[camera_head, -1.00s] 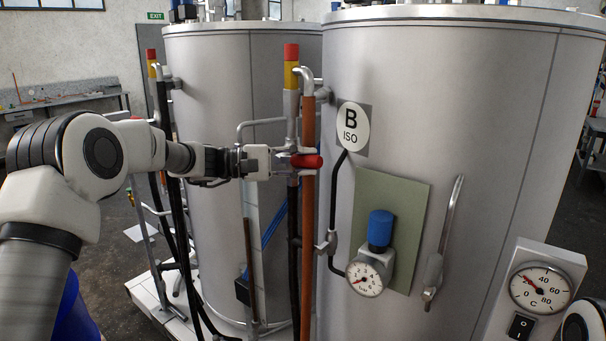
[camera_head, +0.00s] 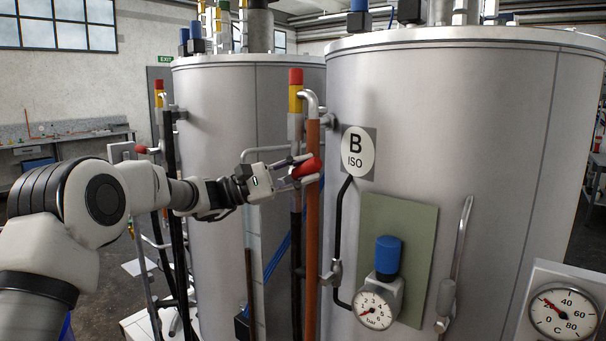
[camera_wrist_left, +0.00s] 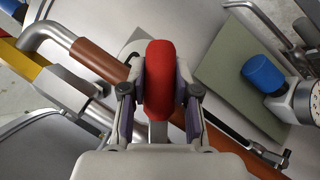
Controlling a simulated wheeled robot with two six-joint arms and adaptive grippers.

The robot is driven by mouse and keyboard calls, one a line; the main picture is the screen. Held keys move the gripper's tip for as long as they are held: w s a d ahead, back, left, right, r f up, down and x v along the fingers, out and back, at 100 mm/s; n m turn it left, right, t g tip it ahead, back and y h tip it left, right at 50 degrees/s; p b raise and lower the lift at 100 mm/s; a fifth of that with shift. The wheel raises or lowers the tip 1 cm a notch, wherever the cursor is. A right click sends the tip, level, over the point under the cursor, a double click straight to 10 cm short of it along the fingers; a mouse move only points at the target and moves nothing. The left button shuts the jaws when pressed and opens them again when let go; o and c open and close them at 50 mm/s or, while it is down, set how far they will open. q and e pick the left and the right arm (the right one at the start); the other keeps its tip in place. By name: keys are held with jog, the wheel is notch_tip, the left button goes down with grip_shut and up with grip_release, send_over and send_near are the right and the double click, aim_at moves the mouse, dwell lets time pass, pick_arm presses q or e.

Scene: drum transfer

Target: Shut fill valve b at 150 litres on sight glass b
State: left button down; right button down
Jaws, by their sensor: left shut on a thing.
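The red valve handle (camera_head: 309,168) is in front of the brown upright pipe (camera_head: 313,220) beside the tank marked B ISO (camera_head: 460,130). My left gripper (camera_head: 296,172) is shut on the red handle, which is tilted. In the left wrist view the red handle (camera_wrist_left: 159,80) sits between both fingers, across the brown pipe (camera_wrist_left: 100,60). An upright with red and yellow bands (camera_head: 296,90) stands beside the pipe. I cannot make out a litre scale or a level reading. My right gripper is out of view.
A pressure gauge (camera_head: 375,310) with a blue cap (camera_head: 387,255) sits by a green panel (camera_head: 418,245) on the tank. A temperature dial (camera_head: 563,313) is at lower right. A second tank (camera_head: 220,120) stands behind my left arm.

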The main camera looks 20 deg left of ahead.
pick_arm(q)
jog(key=shift+r, duration=0.2)
jog(key=c, duration=1.2)
grip_release()
jog(key=o, duration=0.4)
jog(key=shift+d, duration=0.1)
jog(key=shift+c, duration=0.2)
jog(key=shift+w+d, duration=0.1)
jog(key=shift+d, duration=0.1)
jog(key=v, duration=1.2)
jog(key=shift+f, duration=0.15)
